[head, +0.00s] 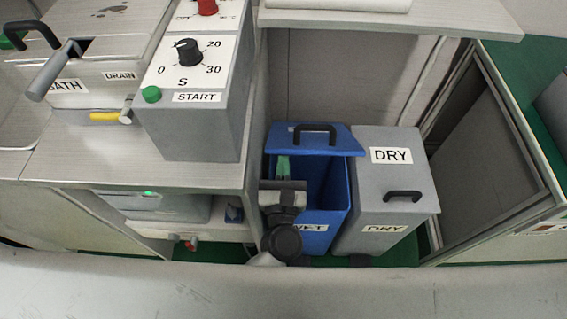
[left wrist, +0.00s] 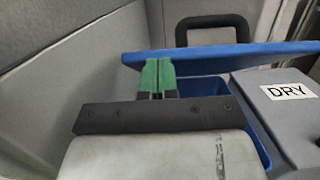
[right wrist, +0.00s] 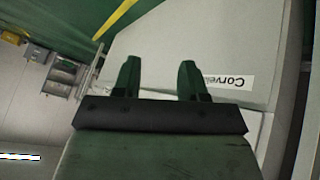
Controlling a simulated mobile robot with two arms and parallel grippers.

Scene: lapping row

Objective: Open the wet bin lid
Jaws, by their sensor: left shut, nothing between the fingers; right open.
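The blue wet bin (head: 318,205) stands under the counter, with a "WET" label on its front partly hidden by my left arm. Its blue lid (head: 313,145) is raised and tilted toward the back, with a black handle (head: 316,128) on it, and the bin's inside shows below. My left gripper (head: 283,165) is shut and empty at the left side of the bin opening, by the lid's edge. In the left wrist view its green fingertips (left wrist: 157,65) are together just under the lid edge (left wrist: 215,55); contact is unclear. My right gripper (right wrist: 158,75) is open and empty, away from the bin.
A grey dry bin (head: 385,190) with a closed lid and black handle stands right of the wet bin. On the left are a timer box (head: 195,115) and a bath unit on the counter. A white shelf (head: 400,22) overhangs behind. The right wrist view shows a labelled pale panel (right wrist: 190,50).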

